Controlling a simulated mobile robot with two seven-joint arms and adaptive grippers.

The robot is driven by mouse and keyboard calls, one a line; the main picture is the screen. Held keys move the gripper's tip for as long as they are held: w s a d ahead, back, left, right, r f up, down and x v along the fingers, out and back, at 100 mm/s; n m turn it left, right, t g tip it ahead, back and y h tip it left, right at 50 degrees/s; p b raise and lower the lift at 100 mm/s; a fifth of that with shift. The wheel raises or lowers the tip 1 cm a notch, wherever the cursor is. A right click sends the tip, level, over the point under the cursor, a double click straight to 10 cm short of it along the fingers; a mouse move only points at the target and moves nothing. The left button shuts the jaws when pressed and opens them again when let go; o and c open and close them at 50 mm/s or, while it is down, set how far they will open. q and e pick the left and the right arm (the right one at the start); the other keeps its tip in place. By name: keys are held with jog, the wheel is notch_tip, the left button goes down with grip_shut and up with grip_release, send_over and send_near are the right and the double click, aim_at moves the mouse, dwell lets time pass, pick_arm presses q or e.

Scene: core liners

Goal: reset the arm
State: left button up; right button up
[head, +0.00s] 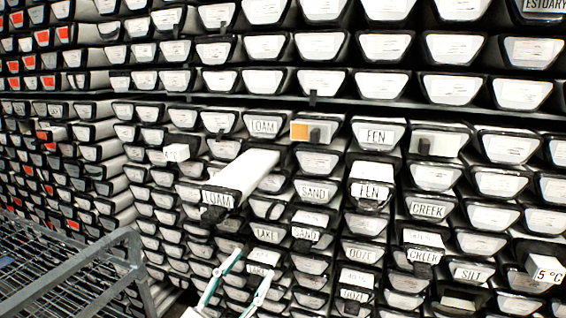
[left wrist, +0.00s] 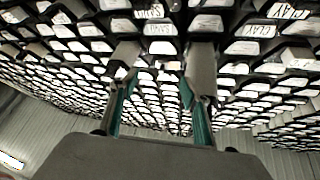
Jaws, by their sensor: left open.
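My left gripper (head: 251,264) rises from the bottom edge of the head view, with teal and pale fingers spread apart. It is open with nothing between the fingers. It is in front of the lower rows of the rack, below the pulled-out LOAM liner (head: 217,198). I cannot tell whether a finger touches a liner front. In the left wrist view the gripper (left wrist: 160,82) shows its two fingers apart, with rows of liner fronts beyond them. My right gripper is not in view.
The rack of labelled core liners fills the head view. The LOAM liner sticks out far. A white box with an orange end (head: 313,132) and a "5 °C" block (head: 545,272) also stick out. A grey wire cart (head: 75,265) stands at the lower left.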

pick_arm(q)
jog(key=s+a+f+n+g+y, duration=0.1)
jog(key=s+a+f+n+y, duration=0.15)
jog(key=f, duration=0.55)
jog(key=s+a+f+n+g+y, duration=0.1)
jog(key=a+f+y, duration=0.15)
jog(key=f, duration=0.45)
jog(key=s+a+f+n+g+y, duration=0.1)
jog(key=s+a+f+n+y, duration=0.15)
jog(key=f, duration=0.55)
jog(key=s+a+f+g+y, duration=0.2)
jog(key=s+f, duration=0.5)
jog(key=f, duration=0.1)
jog(key=s+a+f+n+g+y, duration=0.1)
jog(key=s+a+f+g, duration=0.2)
jog(key=s+f, duration=0.3)
notch_tip(320, 180, down, 2)
jog(key=shift+s+a+f+y, duration=0.15)
jog(key=shift+s+a+y, duration=0.2)
